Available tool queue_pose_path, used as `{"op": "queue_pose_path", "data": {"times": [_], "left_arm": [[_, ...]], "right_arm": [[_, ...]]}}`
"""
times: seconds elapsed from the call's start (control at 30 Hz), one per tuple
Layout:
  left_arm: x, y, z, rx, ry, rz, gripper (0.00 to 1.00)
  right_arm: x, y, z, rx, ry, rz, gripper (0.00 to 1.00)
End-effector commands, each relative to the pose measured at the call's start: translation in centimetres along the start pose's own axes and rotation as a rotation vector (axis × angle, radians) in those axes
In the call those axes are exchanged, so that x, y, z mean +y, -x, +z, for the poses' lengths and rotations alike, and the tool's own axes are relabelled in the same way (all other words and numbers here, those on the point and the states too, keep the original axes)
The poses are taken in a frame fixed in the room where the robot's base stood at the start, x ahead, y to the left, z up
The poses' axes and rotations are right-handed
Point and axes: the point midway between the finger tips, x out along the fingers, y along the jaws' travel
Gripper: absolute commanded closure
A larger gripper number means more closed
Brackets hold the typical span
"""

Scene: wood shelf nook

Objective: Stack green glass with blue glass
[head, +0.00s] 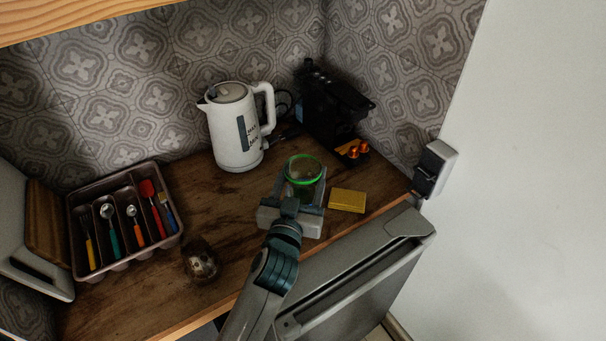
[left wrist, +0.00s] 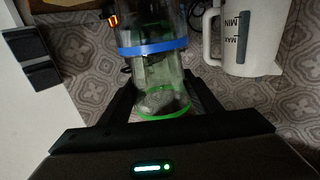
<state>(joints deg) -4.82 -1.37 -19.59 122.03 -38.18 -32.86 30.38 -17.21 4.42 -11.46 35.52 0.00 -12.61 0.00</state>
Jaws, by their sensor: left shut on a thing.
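The green glass (head: 304,170) is clear with a green rim and stands upright near the counter's front right. It also shows in the left wrist view (left wrist: 160,82), where the picture is upside down. The blue glass is hidden in the head view. My right gripper is not in view.
A white kettle (head: 235,128) stands behind to the left, and a dark coffee machine (head: 327,103) behind. A yellow box (head: 347,200) lies just right of the glass. A cutlery tray (head: 80,210) and a brown speckled object (head: 200,262) are at left. Wood between is clear.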

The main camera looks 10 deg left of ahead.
Motion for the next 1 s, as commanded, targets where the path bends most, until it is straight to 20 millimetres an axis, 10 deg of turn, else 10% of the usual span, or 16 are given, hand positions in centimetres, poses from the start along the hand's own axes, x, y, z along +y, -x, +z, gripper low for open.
{"op": "queue_pose_path", "data": {"times": [0.83,0.87,1.0], "left_arm": [[0.01,0.00,0.99,0.001,0.001,0.000,0.76],[0.01,0.00,0.98,0.002,0.001,0.000,0.40],[0.01,0.00,0.99,0.001,0.001,0.000,0.21]], "right_arm": [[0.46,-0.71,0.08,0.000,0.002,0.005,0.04],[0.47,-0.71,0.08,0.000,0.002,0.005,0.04],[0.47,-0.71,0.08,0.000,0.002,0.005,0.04]]}}
